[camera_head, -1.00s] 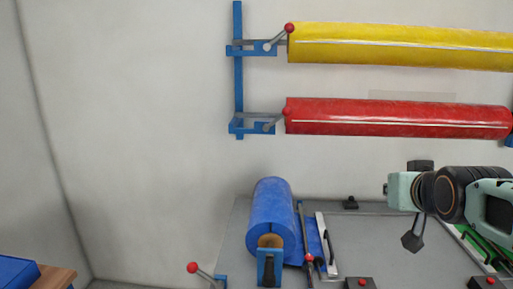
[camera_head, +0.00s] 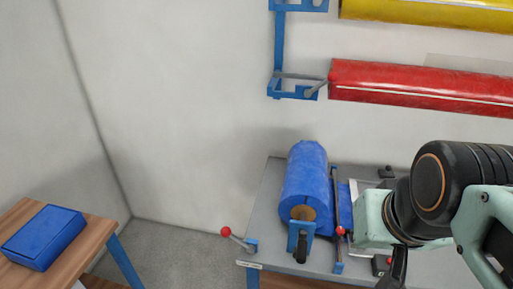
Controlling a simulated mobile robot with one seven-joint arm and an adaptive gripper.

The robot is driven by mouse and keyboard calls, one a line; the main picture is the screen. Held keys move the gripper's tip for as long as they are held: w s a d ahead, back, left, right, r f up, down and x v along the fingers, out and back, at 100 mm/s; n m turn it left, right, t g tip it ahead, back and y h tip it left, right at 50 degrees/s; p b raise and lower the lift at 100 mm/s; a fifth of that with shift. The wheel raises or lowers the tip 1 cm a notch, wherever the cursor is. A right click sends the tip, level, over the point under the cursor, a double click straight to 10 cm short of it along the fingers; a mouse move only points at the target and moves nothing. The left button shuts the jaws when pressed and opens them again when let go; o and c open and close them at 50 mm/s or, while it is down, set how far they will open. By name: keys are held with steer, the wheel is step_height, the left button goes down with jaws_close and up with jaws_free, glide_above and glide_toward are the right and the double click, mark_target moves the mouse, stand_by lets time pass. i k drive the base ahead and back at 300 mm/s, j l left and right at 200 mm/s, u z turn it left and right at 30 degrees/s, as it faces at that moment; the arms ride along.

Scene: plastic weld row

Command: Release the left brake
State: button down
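A grey lever with a red ball knob (camera_head: 226,231) sticks out at the front left corner of the grey workbench (camera_head: 262,205), pointing up and left from a small blue bracket (camera_head: 252,246). No label naming it as the brake can be read. My gripper (camera_head: 396,266) is at the lower right, well right of the lever and apart from it. Only a dark part of it shows below my mint-green wrist, so its opening is hidden. My arm covers the right of the bench.
Red (camera_head: 420,88) and yellow (camera_head: 430,12) rolls hang on the wall. A wooden table (camera_head: 98,232) with a blue box (camera_head: 43,237) stands left; floor shows between.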

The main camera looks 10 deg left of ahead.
mark_target(226, 232)
steer(key=j+u, duration=0.15)
steer(key=u, duration=0.25)
steer(key=i+u, duration=0.15)
steer(key=u, duration=0.3)
steer(key=k+z, duration=0.1)
steer(key=z, duration=0.25)
steer(key=l+z, duration=0.1)
steer(key=z, duration=0.25)
steer(key=k+l+z, duration=0.1)
steer(key=z, duration=0.3)
steer(key=u, duration=1.15)
steer(key=z, duration=0.8)
steer(key=i+j, duration=0.15)
steer(key=j, duration=0.2)
steer(key=i+j, duration=0.15)
steer(key=j, duration=0.15)
